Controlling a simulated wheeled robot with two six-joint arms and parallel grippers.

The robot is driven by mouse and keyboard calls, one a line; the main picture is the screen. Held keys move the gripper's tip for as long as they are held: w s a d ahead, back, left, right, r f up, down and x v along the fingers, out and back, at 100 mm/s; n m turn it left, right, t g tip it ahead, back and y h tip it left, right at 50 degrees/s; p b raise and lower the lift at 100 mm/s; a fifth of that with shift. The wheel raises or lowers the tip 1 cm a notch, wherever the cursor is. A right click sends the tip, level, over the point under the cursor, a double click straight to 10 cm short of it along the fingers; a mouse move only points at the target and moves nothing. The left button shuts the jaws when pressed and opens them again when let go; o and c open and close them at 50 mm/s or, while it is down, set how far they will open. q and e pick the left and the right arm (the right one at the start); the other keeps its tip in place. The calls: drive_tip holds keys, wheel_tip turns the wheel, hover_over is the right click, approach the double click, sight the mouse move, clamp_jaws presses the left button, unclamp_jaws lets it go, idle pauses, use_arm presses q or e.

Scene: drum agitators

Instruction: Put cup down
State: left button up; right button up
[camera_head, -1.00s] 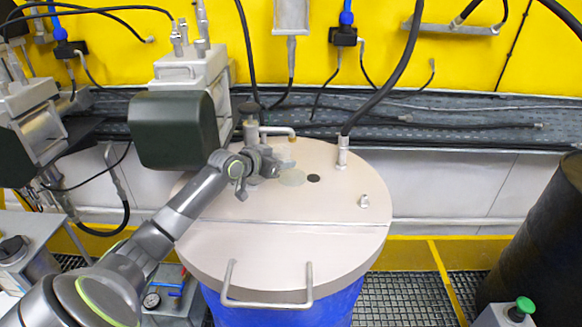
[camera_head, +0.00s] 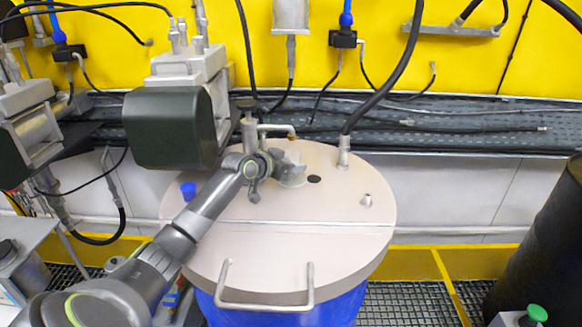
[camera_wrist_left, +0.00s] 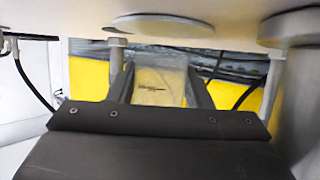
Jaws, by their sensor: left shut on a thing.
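My left gripper (camera_head: 283,168) is over the drum lid (camera_head: 290,250), close to a pale round spot on it (camera_head: 293,181) beside a small dark hole. In the left wrist view, the gripper's two dark fingers (camera_wrist_left: 160,88) are shut on a clear cup (camera_wrist_left: 161,78) with small dark print; the yellow wall shows through it. The lid lies across the top of that picture, so the view looks turned over. In the head view the arm and fingers mostly hide the cup. I cannot tell whether it touches the lid. My right gripper is not in view.
A bent metal pipe (camera_head: 277,128) and a grey machine with a dark box (camera_head: 170,128) stand close behind and left of the gripper. A hose fitting (camera_head: 343,152), a small nozzle (camera_head: 366,200) and a blue cap (camera_head: 188,190) are on the lid. Its front half is clear.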

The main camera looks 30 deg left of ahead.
use_arm(q)
drive_tip(key=shift+s+d+f+b, duration=0.1)
drive_tip(key=shift+s+f+b, duration=0.1)
drive_tip(key=shift+f+b, duration=0.3)
drive_tip(key=o, duration=0.8)
drive_tip(key=shift+f, duration=0.15)
drive_tip(key=shift+o, duration=0.8)
drive_tip(key=shift+f, duration=0.15)
drive_tip(key=shift+r+p, duration=0.55)
drive_tip(key=shift+s+a+b, duration=0.2)
drive_tip(key=shift+s+b, duration=0.05)
drive_tip(key=shift+b, duration=0.05)
drive_tip(key=v, duration=0.3)
drive_tip(key=b+v, duration=0.1)
drive_tip(key=v, duration=0.2)
drive_tip(key=b+v, duration=0.1)
drive_tip(key=v, duration=0.3)
drive_tip(key=shift+r, duration=0.35)
drive_tip(key=shift+s+r+b, duration=0.35)
drive_tip(key=shift+s, duration=0.2)
